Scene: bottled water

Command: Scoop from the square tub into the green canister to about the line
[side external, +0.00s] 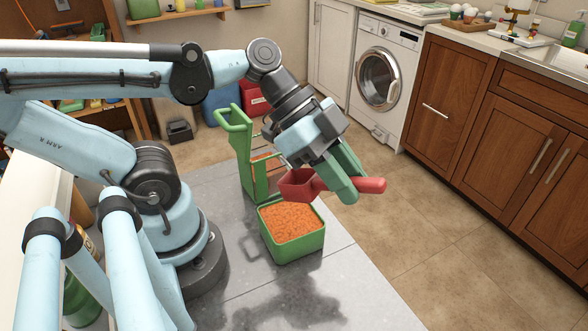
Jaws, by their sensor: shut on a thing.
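The square tub (316,243) is green, stands on the grey surface and is filled nearly to its rim with orange granules (291,222). The green canister (252,172) stands upright just behind it, with a tall handle and a see-through front. A reddish band crosses that front; I cannot tell whether it is a line or contents. My gripper (346,186) has green fingers and is shut on the handle of a red scoop (298,184). The scoop's bowl hangs above the tub's back edge, to the right of the canister. I cannot see whether the bowl holds granules.
The grey surface (358,300) is clear in front of and to the right of the tub. Its right edge drops to a tiled floor. A washing machine (383,80) and wooden cabinets (450,95) stand farther back. A green-and-yellow jar (82,300) is partly hidden at lower left.

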